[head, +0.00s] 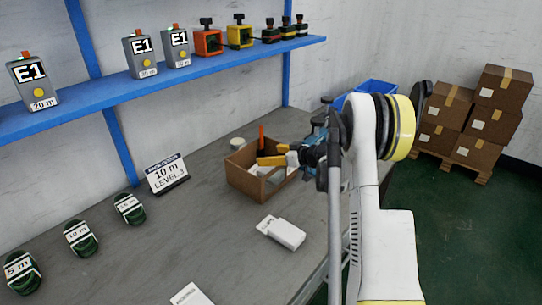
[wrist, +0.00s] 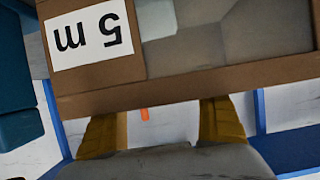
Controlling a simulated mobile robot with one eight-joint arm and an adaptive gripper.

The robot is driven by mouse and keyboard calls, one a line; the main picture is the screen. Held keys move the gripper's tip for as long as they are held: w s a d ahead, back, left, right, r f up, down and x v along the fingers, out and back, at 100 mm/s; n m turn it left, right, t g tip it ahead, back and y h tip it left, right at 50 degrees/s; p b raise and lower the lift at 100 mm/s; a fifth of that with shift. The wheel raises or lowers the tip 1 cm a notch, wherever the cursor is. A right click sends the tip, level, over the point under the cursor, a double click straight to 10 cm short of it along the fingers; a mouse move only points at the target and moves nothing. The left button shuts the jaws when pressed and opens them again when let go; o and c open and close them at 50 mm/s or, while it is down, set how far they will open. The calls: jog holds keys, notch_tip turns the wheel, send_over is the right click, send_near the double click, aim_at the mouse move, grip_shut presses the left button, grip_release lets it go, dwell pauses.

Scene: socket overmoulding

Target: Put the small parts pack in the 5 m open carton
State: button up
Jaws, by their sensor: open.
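The open brown carton (head: 240,185) stands on the grey bench. The wrist view shows its wall (wrist: 180,80) close up, with an upside-down "5 m" label (wrist: 95,35). Pale grey pieces (wrist: 215,30) lie inside it; I cannot tell whether one is the small parts pack. A small white pack (head: 283,233) lies on the bench in front of the carton; I cannot tell whether it is the small parts pack. My gripper (head: 268,154) is at the carton, its yellow fingers over it in the head view. In the wrist view the fingers (wrist: 165,108) are apart, with nothing between them.
A sign reading "10 m LEVEL 3" (head: 167,174) stands left of the carton. Several green labelled parts (head: 80,238) line the bench's left side. A blue shelf (head: 110,90) above holds grey E1 boxes. A white item (head: 190,295) lies at the front. Bench between is clear.

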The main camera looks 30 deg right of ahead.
jog(key=shift+r, duration=0.1)
jog(key=shift+r+p, duration=0.3)
jog(key=shift+p, duration=0.05)
jog(key=r+p+v, duration=0.1)
jog(key=p+v, duration=0.3)
jog(key=v, duration=0.8)
jog(key=w+a+r+t+h, duration=0.1)
jog(key=w+a+r+t, duration=0.1)
jog(key=r, duration=0.7)
jog(key=w+a+r+t+h, duration=0.1)
jog(key=w+a+r+t, duration=0.15)
jog(key=r, duration=0.65)
jog(key=s+a+r+m+h, duration=0.2)
jog(key=s+r+m+h, duration=0.15)
jog(key=r, duration=0.25)
jog(key=s+a+r+m+h, duration=0.2)
jog(key=r+h, duration=0.2)
jog(key=r, duration=0.2)
jog(key=s+a+f+g+y, duration=0.1)
jog(key=s+a+f+g, duration=0.2)
jog(key=s+a+f, duration=0.3)
jog(key=s+a+f+n+g+y, duration=0.1)
jog(key=s+a+f+g+y, duration=0.1)
jog(key=s+a+f+g, duration=0.2)
jog(key=s+a+f+g+y, duration=0.2)
jog(key=s+a+f, duration=0.7)
jog(key=s, duration=0.8)
jog(key=shift+s+a+f+g, duration=0.2)
jog(key=shift+s+a+g, duration=0.05)
jog(key=shift+a+g, duration=0.5)
